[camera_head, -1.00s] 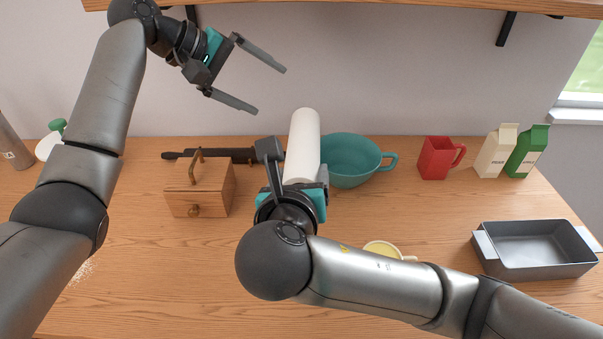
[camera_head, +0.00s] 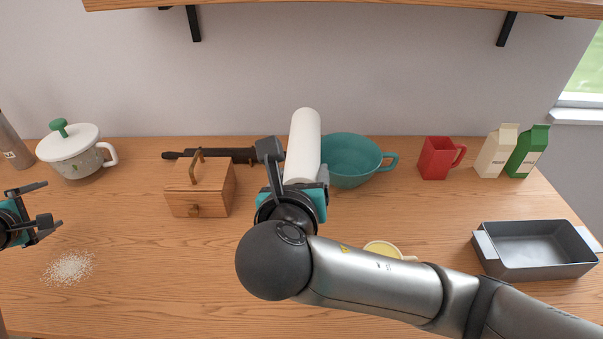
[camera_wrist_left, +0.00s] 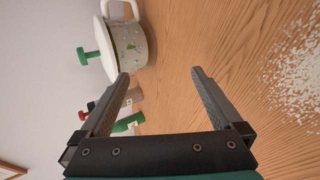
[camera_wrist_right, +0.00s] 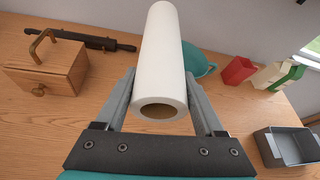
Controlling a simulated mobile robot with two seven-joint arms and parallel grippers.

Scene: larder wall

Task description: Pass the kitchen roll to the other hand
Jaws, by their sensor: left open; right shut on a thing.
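The kitchen roll (camera_head: 303,145) is a white paper cylinder with a brown core. My right gripper (camera_head: 296,178) is shut on its near end. In the right wrist view the roll (camera_wrist_right: 160,60) points away between the two fingers (camera_wrist_right: 160,105), its open core end facing the camera. In the head view the roll overlaps the left side of a teal bowl. My left gripper (camera_head: 48,208) is open and empty at the far left, well apart from the roll. In the left wrist view its fingers (camera_wrist_left: 160,82) are spread with nothing between them.
A wooden box (camera_head: 200,188), dark rolling pin (camera_head: 235,155) and lidded pot (camera_head: 75,155) stand left of the roll. The teal bowl (camera_head: 348,165), red mug (camera_head: 438,158), cartons (camera_head: 497,152) and grey pan (camera_head: 535,250) are right. White grains (camera_head: 68,268) lie front left.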

